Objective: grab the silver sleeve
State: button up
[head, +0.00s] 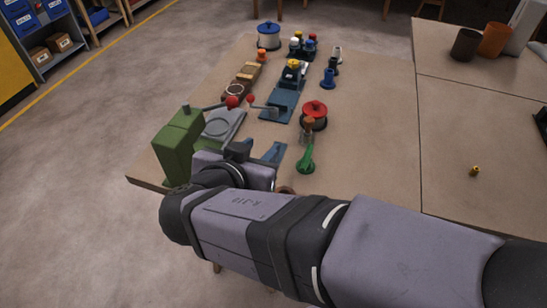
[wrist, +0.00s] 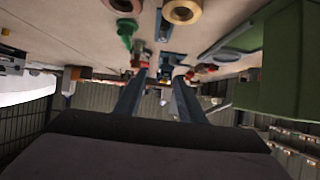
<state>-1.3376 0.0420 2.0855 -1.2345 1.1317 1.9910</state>
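A small pale grey upright piece (head: 337,54), which looks like the silver sleeve, stands at the far right of the crowded part of the bench. A dark piece (head: 333,66) and a blue piece (head: 327,79) stand in line in front of it. My gripper (head: 268,152) is over the near edge of the bench, well short of the sleeve. In the wrist view my gripper (wrist: 160,76) has its two fingers apart with nothing held between them. I cannot make out the sleeve in the wrist view.
A green machine (head: 178,145) stands left of my gripper, also in the wrist view (wrist: 282,65). A green upright piece (head: 306,160) and a red-topped spool (head: 314,114) stand to the right. A blue fixture (head: 280,103) lies mid-bench. The bench's right side is mostly clear.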

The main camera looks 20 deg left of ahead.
notch_tip(320, 180, down, 6)
jog(key=shift+f, duration=0.25)
jog(key=shift+p+x, duration=0.7)
jog(key=shift+x, duration=2.95)
jog(key=shift+w+d+r, duration=0.1)
jog(key=shift+r, duration=0.05)
jog(key=shift+c, duration=0.2)
grip_shut()
